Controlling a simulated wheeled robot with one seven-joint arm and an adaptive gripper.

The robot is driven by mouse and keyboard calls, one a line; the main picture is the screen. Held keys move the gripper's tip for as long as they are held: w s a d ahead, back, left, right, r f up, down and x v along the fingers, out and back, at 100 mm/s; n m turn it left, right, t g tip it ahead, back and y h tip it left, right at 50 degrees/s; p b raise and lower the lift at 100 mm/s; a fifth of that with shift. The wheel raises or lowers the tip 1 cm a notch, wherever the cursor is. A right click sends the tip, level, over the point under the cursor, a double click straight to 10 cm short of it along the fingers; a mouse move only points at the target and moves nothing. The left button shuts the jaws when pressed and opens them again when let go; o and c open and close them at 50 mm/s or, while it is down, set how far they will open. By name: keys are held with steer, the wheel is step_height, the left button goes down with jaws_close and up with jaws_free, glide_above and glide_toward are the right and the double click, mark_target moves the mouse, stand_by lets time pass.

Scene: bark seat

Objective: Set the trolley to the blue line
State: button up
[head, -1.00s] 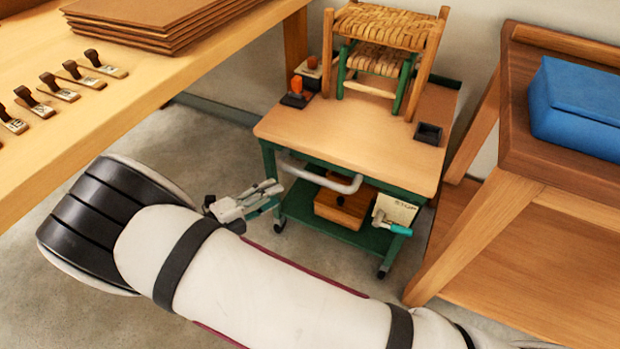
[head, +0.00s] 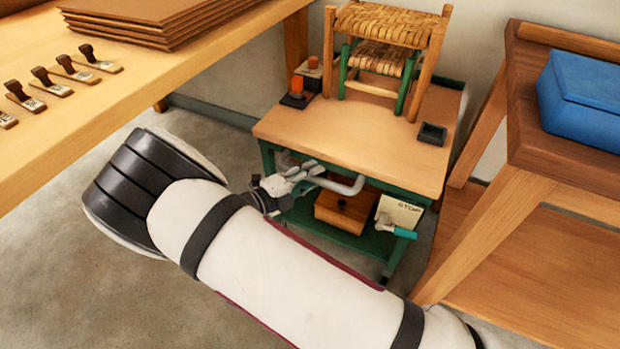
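The trolley (head: 352,135) has a green frame, a wooden top and a lower green shelf. It stands between the workbench and the side table. A grey bar handle (head: 345,188) runs along its front edge. My gripper (head: 314,174) is at the left part of this handle and overlaps it in the picture. I cannot tell whether it touches the bar or whether its fingers are open or shut. My white arm hides the floor in front of the trolley. No blue line shows on the visible floor.
The trolley carries woven-seat stools (head: 388,25), orange-topped items and a black tray (head: 432,134). A wooden box (head: 343,211) and a card (head: 399,211) are below. A workbench (head: 110,110) stands left; a table (head: 560,160) with a blue box (head: 585,90) stands close right.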

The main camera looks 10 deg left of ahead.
jaws_close()
steer(key=s+a+p, duration=0.1)
steer(key=s+a, duration=0.2)
steer(key=s, duration=0.6)
steer(key=s+a+p, duration=0.2)
steer(key=s+a, duration=0.1)
steer(key=s, duration=0.7)
steer(key=s+a+p, duration=0.1)
steer(key=s+a, duration=0.3)
steer(key=s, duration=0.5)
steer(key=shift+s, duration=0.15)
steer(key=shift+a, duration=0.1)
jaws_free()
